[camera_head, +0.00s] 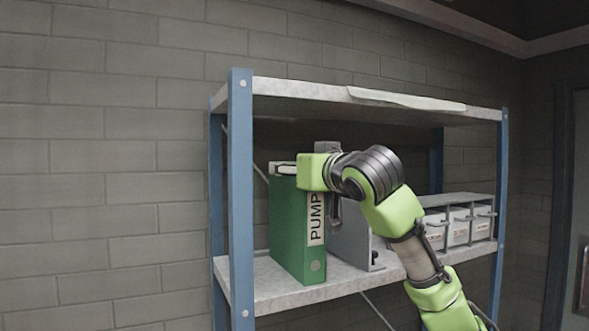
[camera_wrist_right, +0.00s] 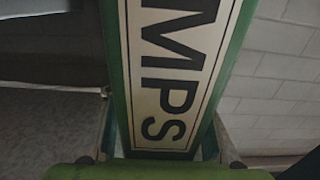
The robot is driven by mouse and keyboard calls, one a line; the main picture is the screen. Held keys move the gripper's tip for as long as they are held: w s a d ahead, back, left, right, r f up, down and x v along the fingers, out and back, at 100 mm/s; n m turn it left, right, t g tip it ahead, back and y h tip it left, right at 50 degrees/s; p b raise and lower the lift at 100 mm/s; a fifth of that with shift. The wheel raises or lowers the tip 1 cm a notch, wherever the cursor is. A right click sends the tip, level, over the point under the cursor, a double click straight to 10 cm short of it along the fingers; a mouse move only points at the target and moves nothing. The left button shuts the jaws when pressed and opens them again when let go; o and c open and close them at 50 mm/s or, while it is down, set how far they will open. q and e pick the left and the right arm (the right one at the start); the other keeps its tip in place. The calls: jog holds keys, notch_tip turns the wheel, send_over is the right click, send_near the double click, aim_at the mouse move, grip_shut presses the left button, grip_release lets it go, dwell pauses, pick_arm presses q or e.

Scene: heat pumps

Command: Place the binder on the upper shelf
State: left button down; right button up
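The green binder (camera_head: 295,232) stands upright, its spine with a white PUMP label facing out, at the left end of the rack's lower visible shelf (camera_head: 270,291). Its base looks level with the shelf's front edge; I cannot tell whether it touches. The binder's spine (camera_wrist_right: 170,70) fills the middle of the right wrist view, with "MPS" readable. My right gripper (camera_wrist_right: 165,120) has a finger on each side of the spine, tips against its edges, and appears shut on it. In the head view my right arm hides part of the binder's right side. My left gripper is not in view.
A blue post (camera_head: 241,200) stands just left of the binder. A grey upright plate (camera_head: 352,240) is to its right, then grey bins (camera_head: 460,228) with labels. The top shelf board (camera_head: 310,92) is overhead, with a flat pale item (camera_head: 405,99) along its edge.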

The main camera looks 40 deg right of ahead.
jog(key=shift+s+r, duration=0.1)
jog(key=shift+r, duration=0.05)
jog(key=b+v, duration=0.3)
jog(key=v, duration=0.9)
jog(key=shift+b, duration=0.35)
